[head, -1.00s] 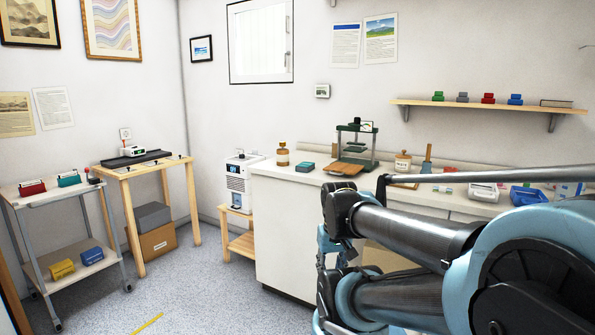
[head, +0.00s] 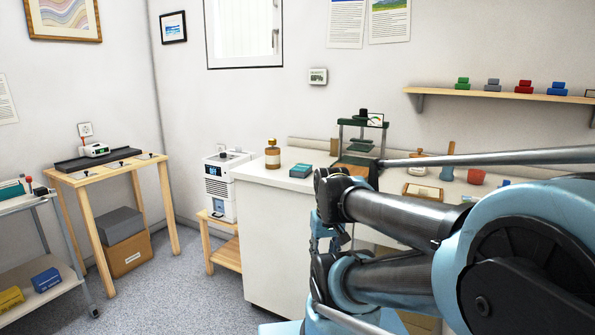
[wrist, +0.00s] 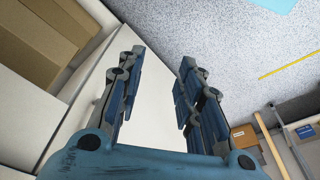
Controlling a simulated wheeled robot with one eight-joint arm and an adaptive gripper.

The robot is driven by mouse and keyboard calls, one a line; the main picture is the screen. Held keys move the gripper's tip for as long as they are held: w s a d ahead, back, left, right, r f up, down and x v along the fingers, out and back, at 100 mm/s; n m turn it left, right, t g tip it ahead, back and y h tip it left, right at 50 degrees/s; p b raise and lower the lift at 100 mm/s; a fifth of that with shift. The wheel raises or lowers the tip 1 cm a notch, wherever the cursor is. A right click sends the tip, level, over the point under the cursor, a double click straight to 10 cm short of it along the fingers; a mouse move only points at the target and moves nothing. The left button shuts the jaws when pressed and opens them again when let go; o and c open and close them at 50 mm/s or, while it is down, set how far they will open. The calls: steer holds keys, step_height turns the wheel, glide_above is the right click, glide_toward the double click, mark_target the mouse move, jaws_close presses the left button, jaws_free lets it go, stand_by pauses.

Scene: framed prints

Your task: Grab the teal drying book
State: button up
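A small teal book-like block (head: 301,170) lies flat on the white counter near its left end, beside a brown bottle. It looks like the teal drying book, but it is too small to read. My gripper (wrist: 162,60) is open and empty in the wrist view, its two blue-grey fingers apart with the counter's white side and the floor behind them. In the head view my arm covers the right part, and the gripper's fingertips cannot be made out. The teal block does not show in the wrist view.
The brown bottle (head: 272,154) stands left of the block, and a green press (head: 360,140) stands to its right. The white counter (head: 262,178) has a bare left end. A white machine (head: 220,188) sits on a low wooden stand left of it. Floor between is clear.

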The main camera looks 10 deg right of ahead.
steer(key=shift+w+d, duration=0.15)
steer(key=shift+w, duration=0.25)
steer(key=shift+o, duration=0.6)
